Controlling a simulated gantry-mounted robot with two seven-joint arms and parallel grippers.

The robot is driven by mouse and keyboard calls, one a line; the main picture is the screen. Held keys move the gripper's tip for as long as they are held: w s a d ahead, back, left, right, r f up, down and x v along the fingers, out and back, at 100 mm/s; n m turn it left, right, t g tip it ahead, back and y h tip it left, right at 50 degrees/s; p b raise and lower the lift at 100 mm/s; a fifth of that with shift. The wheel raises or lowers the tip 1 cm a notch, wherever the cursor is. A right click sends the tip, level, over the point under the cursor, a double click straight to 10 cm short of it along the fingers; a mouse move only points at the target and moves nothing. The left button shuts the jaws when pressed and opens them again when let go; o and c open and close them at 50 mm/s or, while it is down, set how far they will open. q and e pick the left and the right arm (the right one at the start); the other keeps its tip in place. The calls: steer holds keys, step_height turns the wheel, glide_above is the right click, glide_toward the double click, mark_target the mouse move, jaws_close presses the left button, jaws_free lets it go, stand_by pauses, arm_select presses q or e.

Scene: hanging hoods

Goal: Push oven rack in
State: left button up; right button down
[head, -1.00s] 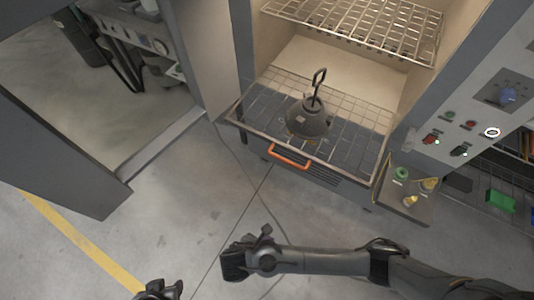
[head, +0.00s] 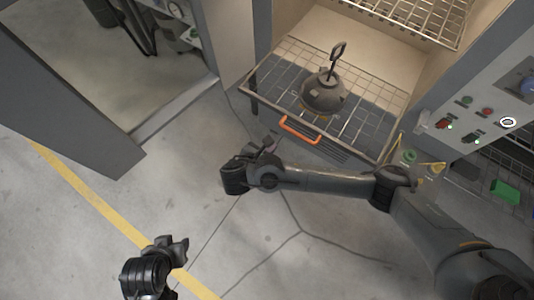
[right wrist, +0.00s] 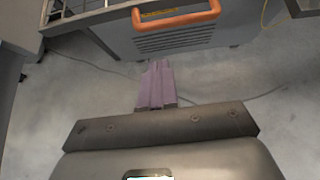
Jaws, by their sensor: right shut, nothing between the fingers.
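The lower oven rack (head: 372,121) is a wire grid that sticks out of the open oven toward me. A dark round pot-like object (head: 322,97) with an upright loop handle sits on it. An orange handle (head: 299,130) is at the front below the rack; it also shows at the top of the right wrist view (right wrist: 177,20). My right gripper (head: 268,146) is shut and empty, a little to the left of and short of the orange handle, apart from it. My left gripper (head: 182,246) is at the bottom left, far from the rack; its jaw opening is unclear.
An upper wire rack (head: 420,17) is inside the oven. A control panel (head: 485,105) with buttons stands at the right. A small shelf with green and yellow items (head: 409,156) is right of the rack. An open door panel (head: 70,110) stands left. Floor in front is clear.

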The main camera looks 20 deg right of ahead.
steer(key=d+r+b+x, duration=0.1)
steer(key=b+x, duration=0.5)
steer(key=x, duration=0.3)
steer(key=shift+w, duration=0.55)
steer(key=shift+d, duration=0.2)
